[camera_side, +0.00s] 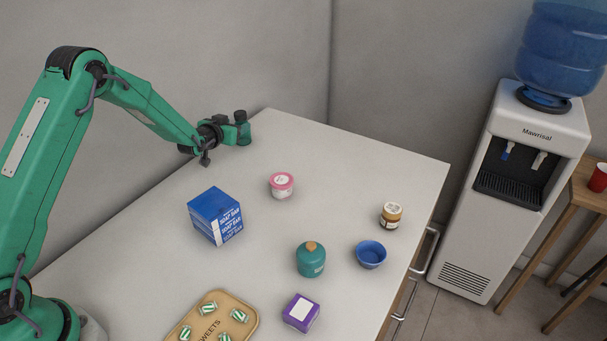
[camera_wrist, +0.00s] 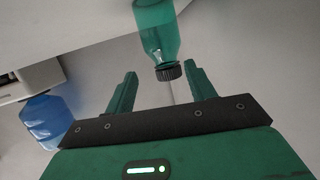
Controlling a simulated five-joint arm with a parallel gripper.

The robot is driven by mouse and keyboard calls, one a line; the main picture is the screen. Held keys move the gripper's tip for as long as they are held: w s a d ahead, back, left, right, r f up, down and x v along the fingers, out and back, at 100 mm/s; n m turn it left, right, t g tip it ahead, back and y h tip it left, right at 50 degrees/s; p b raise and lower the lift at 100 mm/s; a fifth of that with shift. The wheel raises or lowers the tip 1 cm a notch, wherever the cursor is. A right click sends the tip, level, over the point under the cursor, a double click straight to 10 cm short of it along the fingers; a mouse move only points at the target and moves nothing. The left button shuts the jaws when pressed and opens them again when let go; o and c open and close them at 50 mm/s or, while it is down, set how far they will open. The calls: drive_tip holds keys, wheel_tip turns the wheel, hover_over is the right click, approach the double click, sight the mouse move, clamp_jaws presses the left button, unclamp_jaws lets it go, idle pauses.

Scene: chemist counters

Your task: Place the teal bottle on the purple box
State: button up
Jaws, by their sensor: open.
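A teal bottle (camera_side: 243,133) with a dark cap stands upright at the far left edge of the counter. In the wrist view the bottle (camera_wrist: 158,28) appears upside down, its black cap pointing down toward the gap between my fingers. My gripper (camera_wrist: 161,73) is open and empty, its fingers spread to either side of the cap. In the side view my gripper (camera_side: 220,136) is just left of the bottle; I cannot tell whether they touch. A purple box (camera_side: 300,313) with a white label on top sits at the near part of the counter, well away from my gripper.
A round teal jar (camera_side: 310,260) with an orange top stands behind the purple box. A blue soap box (camera_side: 215,216), pink tub (camera_side: 281,185), brown jar (camera_side: 391,215), blue bowl (camera_side: 370,254) and sweets tray (camera_side: 213,327) stand around it. The counter's far middle is clear.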

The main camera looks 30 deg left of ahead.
drive_tip(key=shift+s+d+r, duration=0.1)
drive_tip(key=shift+d+r, duration=0.05)
drive_tip(key=shift+r, duration=0.35)
drive_tip(key=s+d+r+g+h, duration=0.15)
drive_tip(key=s+d+r, duration=0.25)
drive_tip(key=s+r, duration=0.4)
drive_tip(key=s+d+r+g, duration=0.3)
drive_tip(key=s+d+r, duration=0.1)
drive_tip(key=s+r, duration=0.35)
drive_tip(key=s+d+r+m+g, duration=0.1)
drive_tip(key=s+d+g, duration=0.1)
drive_tip(key=s, duration=1.2)
drive_tip(key=s+d+g+h, duration=0.1)
drive_tip(key=s+d+g, duration=0.1)
drive_tip(key=s, duration=1.2)
drive_tip(key=shift+s+d+r+m, duration=0.15)
drive_tip(key=shift+d+r+m, duration=0.25)
drive_tip(key=shift+d, duration=0.15)
drive_tip(key=shift+o, duration=0.7)
